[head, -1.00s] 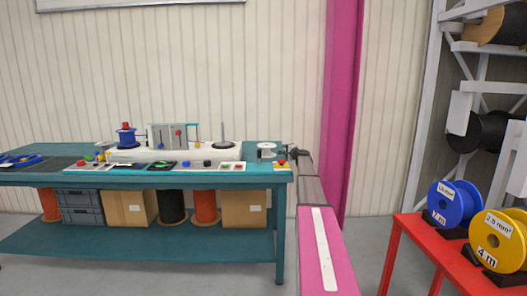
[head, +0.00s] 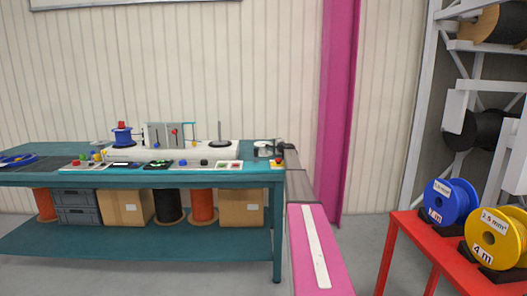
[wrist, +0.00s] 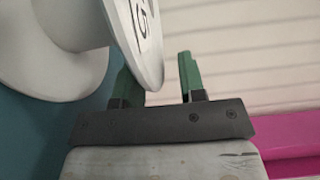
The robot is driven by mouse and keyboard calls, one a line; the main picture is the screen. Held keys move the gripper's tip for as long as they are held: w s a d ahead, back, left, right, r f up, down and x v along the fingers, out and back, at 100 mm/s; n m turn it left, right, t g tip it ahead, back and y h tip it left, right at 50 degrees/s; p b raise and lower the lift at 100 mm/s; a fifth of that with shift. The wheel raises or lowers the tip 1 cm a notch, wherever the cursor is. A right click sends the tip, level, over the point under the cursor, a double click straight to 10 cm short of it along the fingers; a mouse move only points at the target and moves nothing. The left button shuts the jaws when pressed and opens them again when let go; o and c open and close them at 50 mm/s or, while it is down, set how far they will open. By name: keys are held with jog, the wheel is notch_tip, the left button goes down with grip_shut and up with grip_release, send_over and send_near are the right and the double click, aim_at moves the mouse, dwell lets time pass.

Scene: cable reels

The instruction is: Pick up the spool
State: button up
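A white spool (head: 264,145) stands at the right end of the teal workbench (head: 225,179). In the wrist view the white spool (wrist: 70,35) fills the upper left, with a mark partly visible on its flange face. My gripper (head: 275,148) is at the spool's right side in the head view, where it partly hides it. In the wrist view my gripper (wrist: 158,68) has its two green fingers apart. The near flange's edge reaches into the space between them. The left finger is partly hidden behind the flange. I cannot tell whether either finger touches it.
A long white machine (head: 190,150) on the bench carries a blue spool (head: 122,138) and an upright rod. A yellow button box (head: 277,164) sits at the bench's right end. Blue (head: 446,202) and yellow (head: 494,238) reels stand on a red table (head: 425,247) at right.

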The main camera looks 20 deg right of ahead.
jog(key=shift+w, duration=0.15)
jog(key=shift+c, duration=0.3)
grip_shut()
jog(key=shift+r, duration=0.15)
jog(key=shift+r, duration=0.3)
jog(key=r, duration=0.2)
jog(key=w+a+r, duration=0.1)
jog(key=r, duration=0.1)
jog(key=shift+r, duration=0.1)
jog(key=w+a+r, duration=0.6)
jog(key=w+a, duration=0.1)
jog(key=shift+w, duration=0.2)
jog(key=shift+a, duration=0.1)
